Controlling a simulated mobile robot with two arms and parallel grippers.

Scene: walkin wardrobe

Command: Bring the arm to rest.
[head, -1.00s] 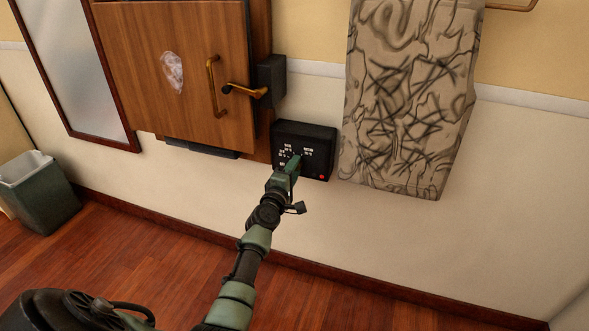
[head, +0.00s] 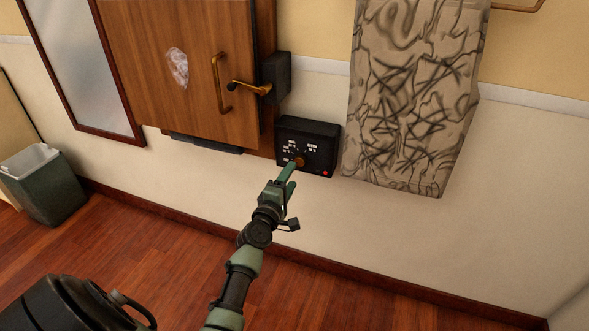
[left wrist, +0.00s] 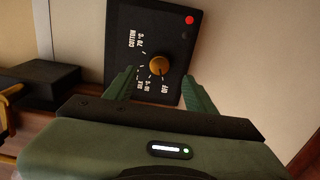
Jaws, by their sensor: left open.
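My left gripper (head: 287,178) is open, with its green fingers just in front of and below a black control box on the wall (head: 320,135). The box has a brass-coloured knob (head: 299,161), white markings and a red light. In the left wrist view the open fingers (left wrist: 160,88) point toward the box (left wrist: 125,20), with the knob (left wrist: 159,65) beyond and between their tips and nothing held. The knob's pointer is toward the "OFF" side, as far as I can tell. My right gripper is not in view.
A wooden cabinet door (head: 170,60) with a brass handle (head: 222,85) and a latch lever (head: 250,88) is left of the box. A patterned ironing board (head: 412,100) hangs at right. A green bin (head: 45,190) stands at left. The wooden floor between is clear.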

